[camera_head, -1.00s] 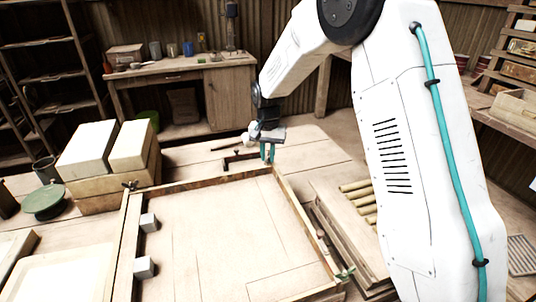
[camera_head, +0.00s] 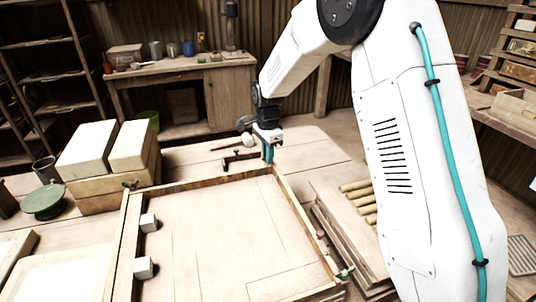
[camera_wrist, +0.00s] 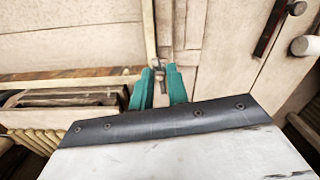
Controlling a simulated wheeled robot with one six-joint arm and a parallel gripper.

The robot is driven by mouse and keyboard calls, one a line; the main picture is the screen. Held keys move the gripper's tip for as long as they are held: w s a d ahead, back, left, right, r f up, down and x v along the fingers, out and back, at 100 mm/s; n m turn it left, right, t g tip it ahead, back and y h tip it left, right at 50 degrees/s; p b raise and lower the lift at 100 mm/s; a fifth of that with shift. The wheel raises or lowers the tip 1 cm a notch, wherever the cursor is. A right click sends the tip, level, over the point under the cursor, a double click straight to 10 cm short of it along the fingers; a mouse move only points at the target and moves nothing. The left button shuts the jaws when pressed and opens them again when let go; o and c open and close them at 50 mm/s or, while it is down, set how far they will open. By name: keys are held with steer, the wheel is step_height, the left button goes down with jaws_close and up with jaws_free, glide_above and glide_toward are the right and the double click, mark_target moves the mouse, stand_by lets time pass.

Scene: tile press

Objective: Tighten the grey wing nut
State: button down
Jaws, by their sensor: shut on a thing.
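My gripper (camera_head: 268,153) is at the far right corner of the wooden frame (camera_head: 210,178), with its teal fingers pointing down. The fingers are closed around the grey wing nut at that corner. In the wrist view, the teal fingers (camera_wrist: 161,86) stand close together, and a small dark piece of the wing nut (camera_wrist: 160,72) shows between their tips. The rest of the nut is hidden by the fingers, and I cannot tell how tight it is.
Two pale cubes (camera_head: 148,222) lie inside the frame's left side. A dark clamp-like bar (camera_head: 238,158) lies behind it. Wooden rollers (camera_head: 358,190) lie to the right.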

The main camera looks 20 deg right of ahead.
steer(key=shift+r+m, duration=0.1)
steer(key=shift+m, duration=0.9)
steer(key=c, duration=1.4)
jaws_free()
steer(key=shift+o, duration=0.2)
step_height(320, 180, up, 8)
steer(key=shift+f, duration=0.1)
